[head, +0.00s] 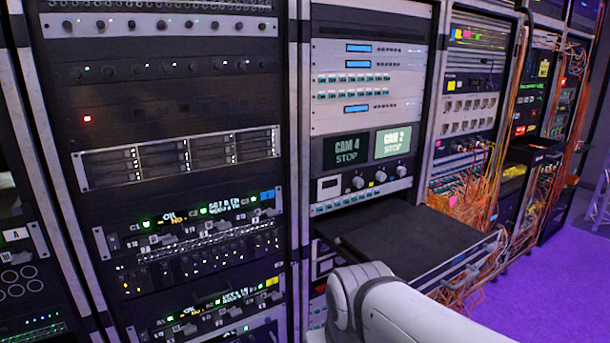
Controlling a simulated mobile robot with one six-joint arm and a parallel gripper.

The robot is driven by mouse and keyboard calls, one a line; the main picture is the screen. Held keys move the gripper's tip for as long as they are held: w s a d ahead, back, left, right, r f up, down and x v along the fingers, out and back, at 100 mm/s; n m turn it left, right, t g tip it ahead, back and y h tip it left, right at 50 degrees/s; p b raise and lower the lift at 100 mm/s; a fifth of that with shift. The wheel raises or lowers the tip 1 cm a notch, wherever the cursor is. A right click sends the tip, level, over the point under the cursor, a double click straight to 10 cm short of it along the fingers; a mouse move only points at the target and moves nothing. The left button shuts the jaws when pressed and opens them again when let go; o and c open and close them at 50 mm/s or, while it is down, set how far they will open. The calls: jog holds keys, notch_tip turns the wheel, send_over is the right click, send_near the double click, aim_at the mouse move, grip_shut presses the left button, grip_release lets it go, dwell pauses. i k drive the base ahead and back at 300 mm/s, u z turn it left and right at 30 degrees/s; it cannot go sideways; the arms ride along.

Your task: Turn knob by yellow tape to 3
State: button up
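Several yellow marks show in the head view, and I cannot tell for sure which is the task's tape. A small yellow mark (371,184) sits among round silver knobs on the panel below the two screens, with one knob (358,182) to its left and another knob (380,176) to its right. A larger yellow patch (272,281) is at the right end of a lower unit in the left rack, with small controls beside it. Knob scales and settings are too small to read. My gripper is out of view; only a white link of my arm shows at the bottom.
A black drawer or shelf (415,240) sticks out of the middle rack below the knob panel, near my arm. Two screens (370,148) read CAM 4 STOP and CAM 2 STOP. Orange cables (470,200) hang from the racks at right. Purple floor (550,290) is open at lower right.

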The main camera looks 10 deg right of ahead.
aim_at(380, 177)
jog(key=u, duration=0.05)
jog(key=k, duration=0.9)
jog(key=z, duration=0.4)
jog(key=i, duration=1)
jog(key=z, duration=0.05)
